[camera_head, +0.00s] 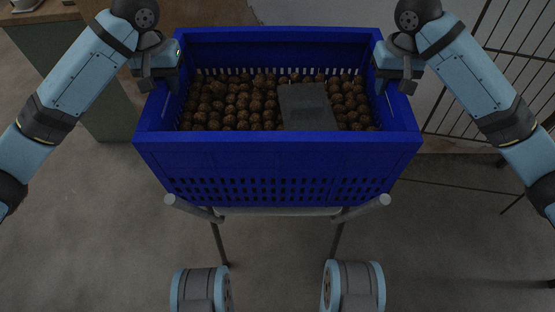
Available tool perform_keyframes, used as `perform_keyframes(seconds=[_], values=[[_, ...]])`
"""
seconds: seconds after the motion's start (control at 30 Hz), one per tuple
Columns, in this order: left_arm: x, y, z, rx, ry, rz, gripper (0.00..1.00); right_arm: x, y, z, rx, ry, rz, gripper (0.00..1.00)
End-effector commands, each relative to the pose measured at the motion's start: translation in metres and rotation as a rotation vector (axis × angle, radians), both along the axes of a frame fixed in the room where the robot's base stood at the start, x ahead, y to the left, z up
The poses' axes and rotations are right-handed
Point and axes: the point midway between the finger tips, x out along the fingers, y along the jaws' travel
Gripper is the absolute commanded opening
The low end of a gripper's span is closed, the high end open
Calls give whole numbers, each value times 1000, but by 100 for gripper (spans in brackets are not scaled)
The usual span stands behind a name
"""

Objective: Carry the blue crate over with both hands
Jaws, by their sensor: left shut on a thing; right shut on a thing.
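The blue crate (276,152) is in the middle of the head view, upright and about level. Many round brown things fill its bottom, with a grey box-like thing (307,107) lying among them. My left gripper (172,72) is shut on the crate's left end wall near the top rim. My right gripper (382,70) is shut on the crate's right end wall in the same way. The fingertips are partly hidden by the crate's rim and the gripper bodies. Whether the crate touches the stand below it cannot be told from here.
A metal-legged stand with pale tubular ends (362,208) shows just below the crate. A greenish cabinet or table (60,40) stands at the back left. A dark wire rack or railing (500,80) is at the right. Grey floor lies open on both sides.

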Motion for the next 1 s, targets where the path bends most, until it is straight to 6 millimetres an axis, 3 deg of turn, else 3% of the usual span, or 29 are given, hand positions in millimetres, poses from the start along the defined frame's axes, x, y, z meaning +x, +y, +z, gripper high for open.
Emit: perform_keyframes(seconds=[0.37,1.0], values=[[1,2,1,1,-5,4,0,1,-2,1,0,-5,-3,0],[1,2,-28,1,-5,4,0,1,-1,-28,-1,-5,-3,0]])
